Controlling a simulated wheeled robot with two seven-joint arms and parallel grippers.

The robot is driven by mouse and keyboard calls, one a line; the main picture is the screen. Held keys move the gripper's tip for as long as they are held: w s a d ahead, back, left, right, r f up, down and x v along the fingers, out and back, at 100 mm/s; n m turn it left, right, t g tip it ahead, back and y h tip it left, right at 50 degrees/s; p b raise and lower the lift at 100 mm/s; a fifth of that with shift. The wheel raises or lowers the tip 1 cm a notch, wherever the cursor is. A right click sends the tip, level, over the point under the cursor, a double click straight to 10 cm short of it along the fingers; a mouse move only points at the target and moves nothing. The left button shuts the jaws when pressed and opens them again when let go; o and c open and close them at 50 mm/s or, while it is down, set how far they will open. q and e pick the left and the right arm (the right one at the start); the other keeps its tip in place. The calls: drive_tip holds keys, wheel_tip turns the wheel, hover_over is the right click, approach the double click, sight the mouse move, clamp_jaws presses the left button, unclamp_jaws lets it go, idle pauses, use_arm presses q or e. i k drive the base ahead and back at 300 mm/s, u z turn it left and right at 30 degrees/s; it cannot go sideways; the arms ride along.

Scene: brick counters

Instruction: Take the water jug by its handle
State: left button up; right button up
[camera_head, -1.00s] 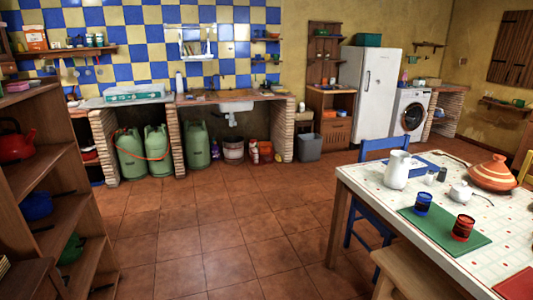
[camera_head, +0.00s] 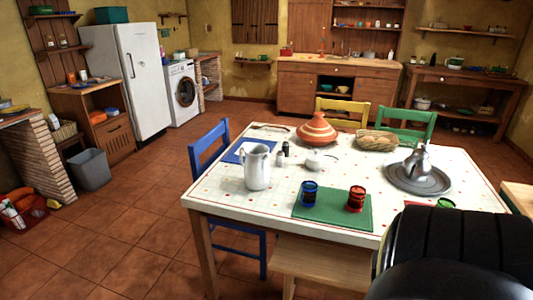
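A white water jug (camera_head: 257,167) stands upright on the white table (camera_head: 222,198), near its left side. Its handle appears to be on the left side of its body. A large black rounded shape at the bottom right looks like part of my own arm and covers the table's right front corner. Neither of my grippers shows in the view, and nothing touches the jug.
A green mat (camera_head: 330,214) holds a blue glass (camera_head: 309,193) and a red glass (camera_head: 356,198) in front of the jug. A terracotta tagine (camera_head: 317,130), a white teapot (camera_head: 316,160) and a metal tray (camera_head: 405,184) with a silver pot are also on the table. A blue chair (camera_head: 209,150) stands at its left.

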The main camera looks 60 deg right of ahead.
sight(258, 171)
drive_tip(key=z, duration=1)
drive_tip(key=i, duration=1.35)
drive_tip(key=z, duration=1.1)
